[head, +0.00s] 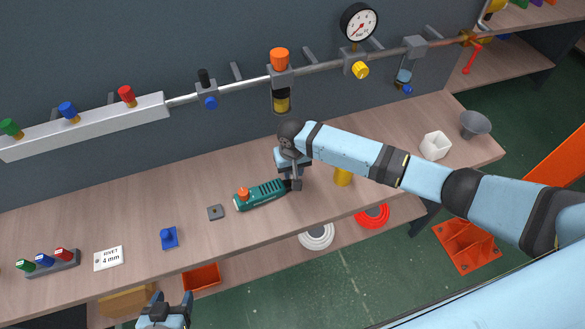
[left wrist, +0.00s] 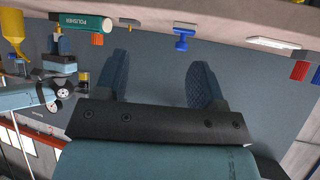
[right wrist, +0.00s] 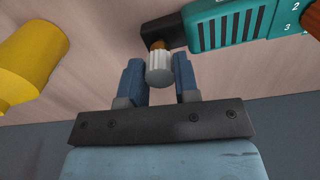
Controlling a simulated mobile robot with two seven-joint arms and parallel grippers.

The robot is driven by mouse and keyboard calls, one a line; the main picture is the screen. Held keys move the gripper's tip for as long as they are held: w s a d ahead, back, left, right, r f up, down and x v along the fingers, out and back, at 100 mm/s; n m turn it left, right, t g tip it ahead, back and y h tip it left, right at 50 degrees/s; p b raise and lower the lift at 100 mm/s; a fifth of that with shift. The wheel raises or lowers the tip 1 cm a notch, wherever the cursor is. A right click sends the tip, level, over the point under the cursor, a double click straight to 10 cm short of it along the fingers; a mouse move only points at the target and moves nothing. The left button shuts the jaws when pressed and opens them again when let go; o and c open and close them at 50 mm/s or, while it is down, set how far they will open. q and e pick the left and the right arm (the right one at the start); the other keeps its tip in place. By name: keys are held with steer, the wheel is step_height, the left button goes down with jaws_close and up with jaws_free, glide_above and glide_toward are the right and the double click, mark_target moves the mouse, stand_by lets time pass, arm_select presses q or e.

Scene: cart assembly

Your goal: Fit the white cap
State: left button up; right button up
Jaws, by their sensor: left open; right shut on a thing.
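The white cap (right wrist: 159,70) is a ribbed cylinder in the right wrist view. My right gripper (right wrist: 158,82) is shut on it, a finger on each side. The cap's far end meets a brass-coloured collar (right wrist: 158,45) at the black angled head of the teal tool; I cannot tell if it is seated. The teal tool (head: 260,194), marked POLISHER in the left wrist view (left wrist: 75,24), lies on the bench with an orange knob. In the head view, my right gripper (head: 294,184) is at its right end. My left gripper (head: 167,304) is open and empty before the bench.
A yellow object (head: 342,176) stands right of my right gripper. A small grey plate (head: 215,212), a blue part (head: 169,238) and a RIVET 4 mm card (head: 108,258) lie to the left. A white container (head: 435,145) and grey funnel (head: 475,124) stand right. A pipe (head: 230,84) runs above the bench.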

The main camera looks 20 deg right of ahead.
arm_select(q)
steer(key=shift+w, duration=0.55)
arm_select(e)
steer(key=shift+f, duration=0.85)
arm_select(q)
steer(key=shift+s+f, duration=0.1)
steer(key=shift+s, duration=0.1)
arm_select(e)
steer(key=o, duration=1)
arm_select(q)
steer(key=shift+s+f, duration=0.15)
steer(key=shift+s, duration=0.15)
steer(key=shift+w+d+f+b, duration=0.15)
steer(key=shift+f+b, duration=0.5)
steer(key=shift+b, duration=0.35)
arm_select(e)
step_height(320, 180, up, 14)
